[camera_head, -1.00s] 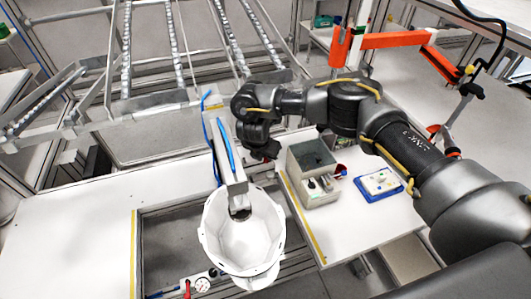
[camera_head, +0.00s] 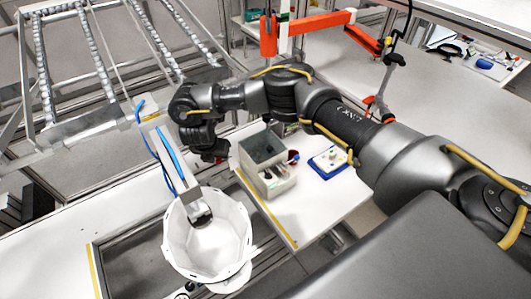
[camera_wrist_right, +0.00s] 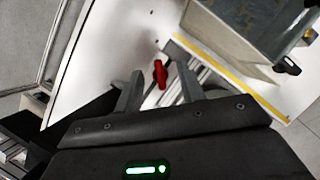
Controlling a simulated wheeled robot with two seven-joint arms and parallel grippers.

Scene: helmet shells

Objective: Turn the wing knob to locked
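A red wing-shaped knob (camera_wrist_right: 160,74) shows in the right wrist view, between and beyond my right gripper's fingertips. It looks like the wing knob; its locked marking cannot be read. My right gripper (camera_wrist_right: 161,86) is open with nothing between its fingers, and I see no contact with the knob. In the head view my right gripper (camera_head: 212,152) hangs left of the grey box, with its fingers dark and hard to make out. The knob cannot be made out there. My left gripper is not in view.
A white helmet shell (camera_head: 207,245) sits under a grey bar with a blue cable (camera_head: 172,165). A grey box (camera_head: 265,170) and a blue-edged tray (camera_head: 328,170) stand on the white table (camera_head: 318,205). A yellow stripe (camera_head: 270,222) marks its left edge.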

